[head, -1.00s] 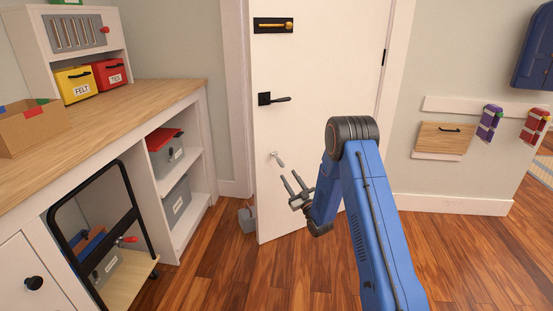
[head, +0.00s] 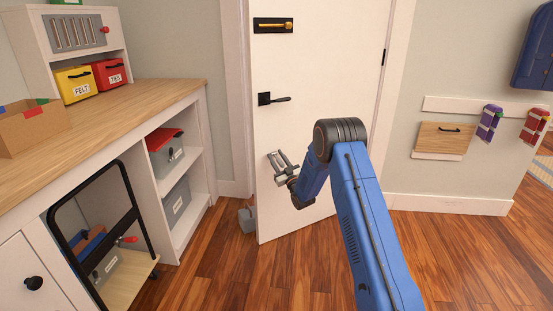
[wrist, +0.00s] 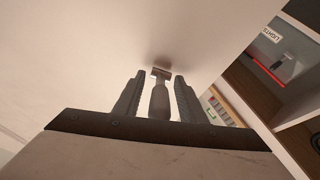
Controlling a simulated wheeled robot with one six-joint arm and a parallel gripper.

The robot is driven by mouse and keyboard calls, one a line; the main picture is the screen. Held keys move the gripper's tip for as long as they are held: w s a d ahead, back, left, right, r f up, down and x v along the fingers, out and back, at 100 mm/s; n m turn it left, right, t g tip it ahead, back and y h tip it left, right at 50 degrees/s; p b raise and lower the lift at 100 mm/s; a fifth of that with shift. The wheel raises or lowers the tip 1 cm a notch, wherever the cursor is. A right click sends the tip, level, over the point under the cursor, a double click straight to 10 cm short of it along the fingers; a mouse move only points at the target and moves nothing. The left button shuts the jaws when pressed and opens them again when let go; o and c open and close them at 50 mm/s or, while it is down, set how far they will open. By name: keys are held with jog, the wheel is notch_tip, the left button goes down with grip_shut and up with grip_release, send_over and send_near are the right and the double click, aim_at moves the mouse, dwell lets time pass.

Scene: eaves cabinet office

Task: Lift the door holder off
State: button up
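The white door (head: 330,90) stands ajar. A small grey lever on its face, which looks like the door holder, is mostly hidden by my gripper (head: 276,157) in the head view. In the wrist view the lever (wrist: 160,100) hangs from a small mount on the door, between the two fingers of my gripper (wrist: 157,88). A narrow gap shows on each side, so the gripper is open around the lever, not closed on it.
A grey block (head: 247,219) sits on the floor at the door's lower free edge. A black door handle (head: 272,99) and a brass latch (head: 273,25) are higher on the door. A wooden-topped cabinet (head: 110,108) stands at left. The floor right of the door is clear.

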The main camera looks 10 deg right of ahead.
jog(key=shift+c, duration=0.6)
grip_shut()
jog(key=shift+r, duration=0.1)
jog(key=shift+r+g+h, duration=0.25)
jog(key=shift+g, duration=0.5)
jog(key=shift+r+g+h, duration=0.25)
jog(key=shift+g, duration=0.5)
jog(key=shift+w+r+g+h, duration=0.15)
jog(key=shift+g+h, duration=0.25)
jog(key=shift+g, duration=0.8)
